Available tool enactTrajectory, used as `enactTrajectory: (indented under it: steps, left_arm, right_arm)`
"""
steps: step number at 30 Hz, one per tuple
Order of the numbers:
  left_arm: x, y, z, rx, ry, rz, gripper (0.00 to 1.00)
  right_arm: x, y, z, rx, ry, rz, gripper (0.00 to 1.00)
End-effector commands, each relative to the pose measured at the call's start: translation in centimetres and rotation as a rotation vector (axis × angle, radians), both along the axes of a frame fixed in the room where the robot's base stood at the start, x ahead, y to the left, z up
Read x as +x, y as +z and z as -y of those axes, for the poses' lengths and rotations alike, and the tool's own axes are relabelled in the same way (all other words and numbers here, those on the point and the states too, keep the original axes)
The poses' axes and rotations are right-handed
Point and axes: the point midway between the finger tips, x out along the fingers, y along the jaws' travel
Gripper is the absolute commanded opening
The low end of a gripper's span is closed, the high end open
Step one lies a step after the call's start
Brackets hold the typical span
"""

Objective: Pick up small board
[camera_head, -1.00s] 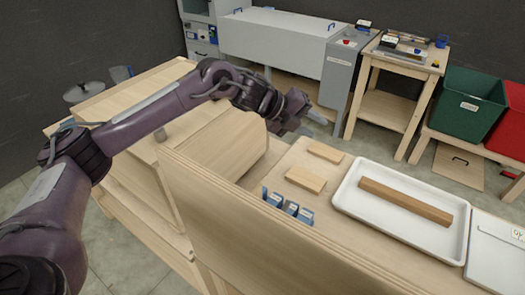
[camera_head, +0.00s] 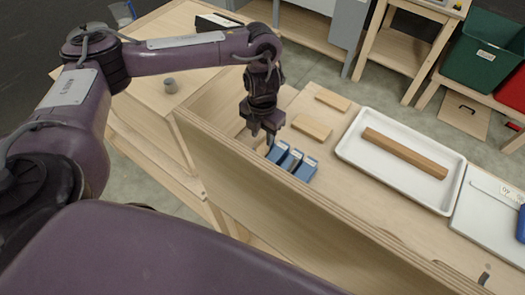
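Two small light wooden boards lie flat on the bench top: a nearer small board (camera_head: 312,127) and a farther small board (camera_head: 332,100). My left gripper (camera_head: 260,138) points down to the left of the nearer board, close to the small blue boxes. It appears apart from both boards. Its fingertips are small and dark, so their opening is unclear. My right gripper is out of view.
Several blue boxes (camera_head: 292,162) stand by the bench's raised front panel. A white tray (camera_head: 350,152) holds a long brown wooden bar (camera_head: 405,153). A white case (camera_head: 485,222) lies right of the tray. Green and red bins stand behind.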

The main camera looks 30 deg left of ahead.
Motion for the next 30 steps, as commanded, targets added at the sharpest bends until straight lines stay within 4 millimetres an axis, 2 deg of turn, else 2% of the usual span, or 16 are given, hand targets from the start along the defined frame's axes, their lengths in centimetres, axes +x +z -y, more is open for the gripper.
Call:
enactTrajectory:
  steps: [7,17,25,30]
  left_arm:
    - [-0.1,-3.0,0.1,-0.002,0.001,-0.002,0.35]
    - [-0.1,-3.5,0.1,-0.001,0.001,0.0,0.35]
    - [-0.1,-3.5,0.1,-0.001,0.001,0.0,0.0]
    - [-0.1,-3.5,0.1,-0.001,0.001,0.0,0.0]
  right_arm:
    - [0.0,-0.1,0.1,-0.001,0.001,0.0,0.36]
    - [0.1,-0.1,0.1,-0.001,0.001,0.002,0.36]
    - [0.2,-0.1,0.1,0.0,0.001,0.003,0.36]
    - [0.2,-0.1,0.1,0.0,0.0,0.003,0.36]
